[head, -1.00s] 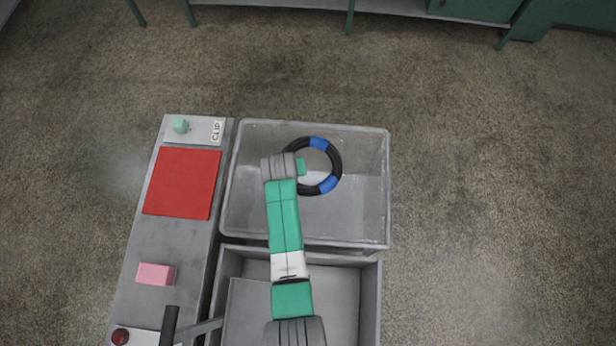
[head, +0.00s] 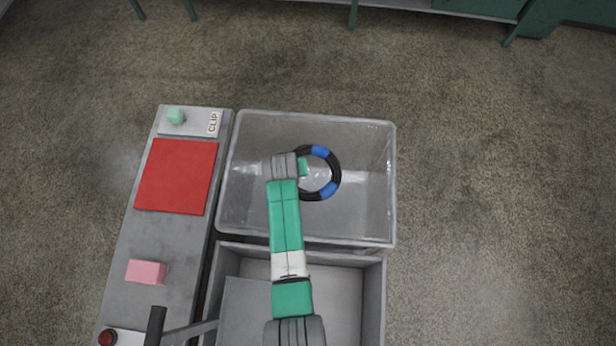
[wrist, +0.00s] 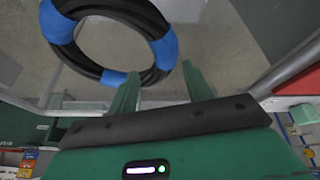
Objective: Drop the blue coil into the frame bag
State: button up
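The blue coil (head: 334,172) is a black ring with blue bands. In the head view it shows over the inside of a translucent grey open container (head: 391,190), which looks like the frame bag. My gripper (head: 303,168) is over the container at the ring's left side, partly hidden by my wrist. In the wrist view my gripper (wrist: 162,70) has its two green fingers spread well apart. The coil (wrist: 100,12) shows just beyond the fingertips, up and to the left, with no finger closed on it. I cannot tell whether it touches the container's floor.
A second grey open box (head: 372,300) adjoins the container's near side. To the left, a grey bench (head: 187,240) carries a red mat (head: 176,176), a pink block (head: 147,272), a green clip piece (head: 176,116) and a dark red knob (head: 108,338). Open floor lies to the right.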

jog(key=shift+o, duration=0.4)
jog(key=p+v, duration=0.2)
jog(key=v, duration=0.5)
jog(key=shift+s+r, duration=0.2)
jog(key=shift+r, duration=0.2)
jog(key=w+d+r+t, duration=0.1)
jog(key=w+r+t, duration=0.2)
jog(key=r, duration=0.9)
jog(key=w+d+r+m+t, duration=0.1)
jog(key=w+r+t, duration=0.25)
jog(key=r, duration=0.85)
jog(key=w+d+r+t, duration=0.15)
jog(key=r+t, duration=0.25)
jog(key=r, duration=0.8)
jog(key=s+d+r+t, duration=0.1)
jog(key=s+r+t, duration=0.2)
jog(key=s+r, duration=0.55)
jog(key=s+d+r+m+t, duration=0.1)
jog(key=s+r+t, duration=0.25)
jog(key=r, duration=0.95)
jog(key=s+d+r+t, duration=0.1)
jog(key=s+r+t, duration=0.2)
jog(key=s+r, duration=0.5)
notch_tip(320, 180, up, 23)
jog(key=w+p, duration=0.1)
jog(key=p, duration=2)
jog(key=shift+w+r, duration=0.2)
jog(key=shift+w, duration=0.1)
